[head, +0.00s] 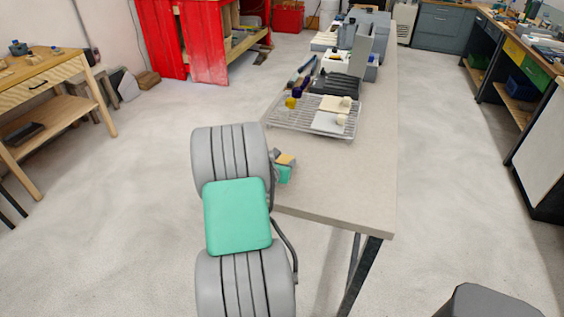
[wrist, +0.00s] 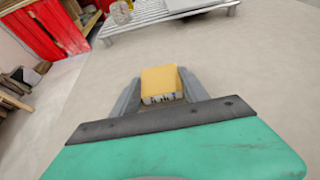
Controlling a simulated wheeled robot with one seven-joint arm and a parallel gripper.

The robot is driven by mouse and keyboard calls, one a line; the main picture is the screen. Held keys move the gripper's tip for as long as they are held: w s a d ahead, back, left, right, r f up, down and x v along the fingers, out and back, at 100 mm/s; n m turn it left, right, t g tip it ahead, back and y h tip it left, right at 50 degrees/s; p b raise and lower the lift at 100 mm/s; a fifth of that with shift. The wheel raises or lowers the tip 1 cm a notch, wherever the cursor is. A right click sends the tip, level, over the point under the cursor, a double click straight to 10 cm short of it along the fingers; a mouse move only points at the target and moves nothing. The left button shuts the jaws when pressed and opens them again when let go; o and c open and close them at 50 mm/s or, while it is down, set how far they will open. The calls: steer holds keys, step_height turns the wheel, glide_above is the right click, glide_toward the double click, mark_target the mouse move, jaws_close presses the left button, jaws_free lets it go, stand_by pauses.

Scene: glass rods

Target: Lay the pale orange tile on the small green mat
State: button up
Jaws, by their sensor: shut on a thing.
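The pale orange tile (wrist: 160,80) is between the two grey fingers of my gripper (wrist: 160,90) in the wrist view. My gripper is shut on it. In the head view the tile (head: 287,159) shows as a small orange patch just past my arm, by the near left edge of the grey table. My arm hides most of my gripper (head: 283,166) there. I cannot make out the small green mat in either view; my arm covers part of the table's left side.
A wire rack (head: 300,127) stands on the table (head: 340,205) beyond my gripper, with a white tile (head: 329,122) and a cream tile (head: 334,103) on it. Dark trays and grey boxes stand farther back. The table's near right part is clear.

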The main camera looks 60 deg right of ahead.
steer(key=o, duration=1.5)
steer(key=shift+r, duration=0.15)
